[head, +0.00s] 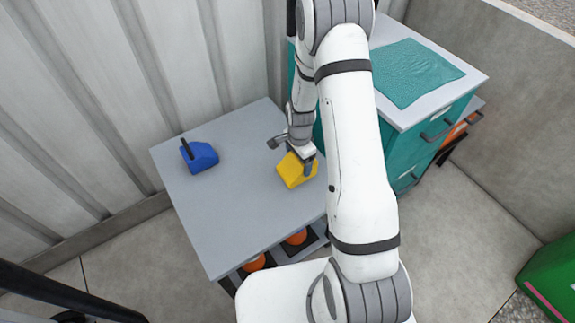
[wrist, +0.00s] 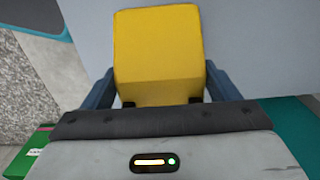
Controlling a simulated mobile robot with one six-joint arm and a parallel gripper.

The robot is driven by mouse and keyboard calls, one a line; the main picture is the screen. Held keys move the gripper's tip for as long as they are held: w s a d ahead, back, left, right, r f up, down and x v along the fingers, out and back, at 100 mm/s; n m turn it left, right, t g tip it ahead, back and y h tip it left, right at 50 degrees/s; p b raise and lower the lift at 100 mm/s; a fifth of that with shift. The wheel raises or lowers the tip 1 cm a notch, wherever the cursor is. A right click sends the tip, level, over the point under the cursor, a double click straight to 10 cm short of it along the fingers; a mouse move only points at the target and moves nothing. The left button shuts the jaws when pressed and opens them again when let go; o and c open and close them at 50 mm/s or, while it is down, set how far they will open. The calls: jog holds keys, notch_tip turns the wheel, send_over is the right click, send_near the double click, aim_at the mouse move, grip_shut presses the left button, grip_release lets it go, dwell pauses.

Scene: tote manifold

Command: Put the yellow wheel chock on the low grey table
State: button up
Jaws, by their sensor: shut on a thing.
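The yellow wheel chock (head: 295,171) is between the fingers of my gripper (head: 303,160), over the right side of the low grey table (head: 230,212). In the wrist view the chock (wrist: 158,50) fills the space between the two dark fingers of my gripper (wrist: 165,95), which are shut on it. I cannot tell whether the chock touches the tabletop or is held just above it. The chock's far underside is hidden.
A blue block with a dark handle (head: 202,157) sits at the table's left. A teal cabinet (head: 405,150) with a teal mat (head: 415,72) on top stands to the right. Orange round things (head: 254,263) are under the table. The table's middle and front are clear.

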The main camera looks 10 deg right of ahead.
aim_at(297, 169)
jog(key=shift+a+f, duration=0.15)
jog(key=shift+f, duration=1.15)
jog(key=shift+a+f, duration=0.1)
jog(key=shift+f, duration=1.2)
jog(key=o, duration=1.1)
jog(key=shift+r, duration=0.1)
notch_tip(297, 169, up, 12)
jog(key=s+r+n+t, duration=0.1)
jog(key=s+r+n, duration=0.45)
jog(key=r, duration=0.45)
jog(key=s+r+n+t, duration=0.1)
jog(key=s+r+n, duration=0.3)
jog(key=s+r, duration=0.5)
jog(key=s+r+n, duration=0.1)
jog(key=s+r, duration=0.1)
jog(key=s+r+n, duration=0.1)
jog(key=s+r, duration=0.1)
jog(key=s, duration=0.1)
jog(key=s+r+n, duration=0.2)
jog(key=shift+s, duration=0.2)
jog(key=shift+r, duration=0.1)
